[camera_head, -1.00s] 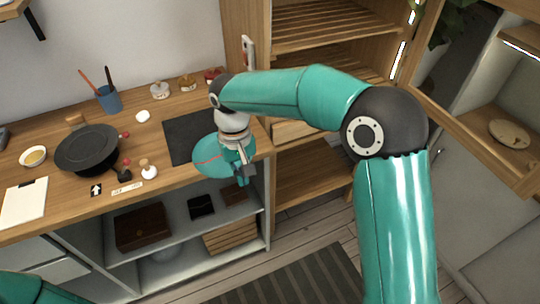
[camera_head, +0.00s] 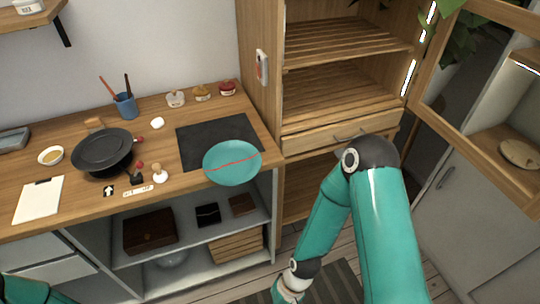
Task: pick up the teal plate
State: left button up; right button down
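The teal plate (camera_head: 232,172) has a red seam line across it. It lies at the front right of the wooden counter, partly over the dark mat and reaching over the counter's front edge. Nothing is holding it. My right arm hangs low in front of the counter, well below and to the right of the plate. Its gripper is cut off by the bottom edge of the picture. Only a bit of my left arm shows in the bottom left corner, and its gripper is out of view.
The dark mat (camera_head: 200,133) lies behind the plate. A black pan (camera_head: 103,152), a blue cup with sticks (camera_head: 125,106) and a white sheet (camera_head: 39,199) are farther left. Jars stand behind the mat. A slatted wooden cabinet (camera_head: 345,45) rises at the right. Open shelves are below the counter.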

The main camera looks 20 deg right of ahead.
aim_at(232, 163)
jog(key=u, duration=0.4)
jog(key=k, duration=1.05)
jog(key=z, duration=0.3)
jog(key=i, duration=1.15)
jog(key=z, duration=0.55)
jog(key=i, duration=0.75)
jog(key=u, duration=0.3)
